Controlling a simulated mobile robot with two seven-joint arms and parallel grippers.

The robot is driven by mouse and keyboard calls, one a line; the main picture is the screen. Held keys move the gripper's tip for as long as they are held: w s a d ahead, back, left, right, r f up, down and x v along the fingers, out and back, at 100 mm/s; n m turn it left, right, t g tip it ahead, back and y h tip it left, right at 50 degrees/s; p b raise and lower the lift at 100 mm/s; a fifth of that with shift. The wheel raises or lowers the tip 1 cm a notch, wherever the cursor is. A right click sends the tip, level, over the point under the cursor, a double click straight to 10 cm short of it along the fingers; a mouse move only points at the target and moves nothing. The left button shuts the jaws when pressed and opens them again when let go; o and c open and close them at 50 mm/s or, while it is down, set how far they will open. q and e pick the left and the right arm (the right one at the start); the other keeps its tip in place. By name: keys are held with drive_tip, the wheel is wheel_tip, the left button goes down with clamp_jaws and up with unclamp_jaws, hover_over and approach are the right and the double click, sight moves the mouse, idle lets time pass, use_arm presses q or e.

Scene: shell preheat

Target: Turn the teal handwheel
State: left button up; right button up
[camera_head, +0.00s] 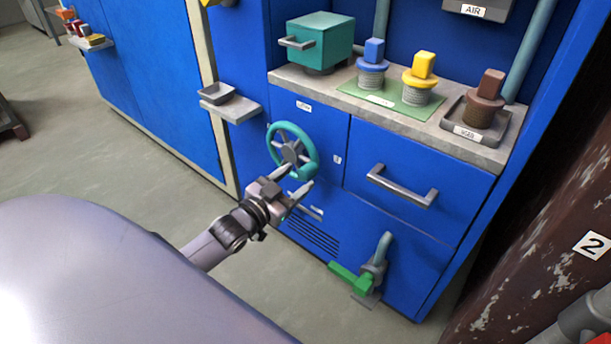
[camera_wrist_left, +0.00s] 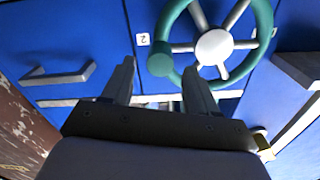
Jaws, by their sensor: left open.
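The teal handwheel (camera_head: 311,149) is mounted on the front of the blue cabinet, with grey spokes and a grey hub. In the left wrist view the handwheel (camera_wrist_left: 264,22) fills the upper right, and its round teal knob (camera_wrist_left: 160,63) sits at the lower left of the rim. My left gripper (camera_head: 296,182) is just in front of the wheel's lower part. In the wrist view its two fingers (camera_wrist_left: 160,75) are spread, with the knob seen between them. Nothing is visibly held, and I cannot tell whether a finger touches the wheel. My right gripper is not in view.
A drawer handle (camera_head: 402,187) sticks out to the right of the wheel. A green-levered valve (camera_head: 349,277) juts out below. A small shelf (camera_head: 238,109) projects at the upper left. The counter above holds a teal box (camera_head: 325,40) and several coloured plugs. Open floor lies left.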

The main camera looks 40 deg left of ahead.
sight(302, 175)
use_arm(q)
drive_tip(key=shift+w+d+b, duration=0.2)
drive_tip(key=shift+w+b, duration=0.35)
drive_tip(key=shift+w, duration=1.35)
clamp_jaws()
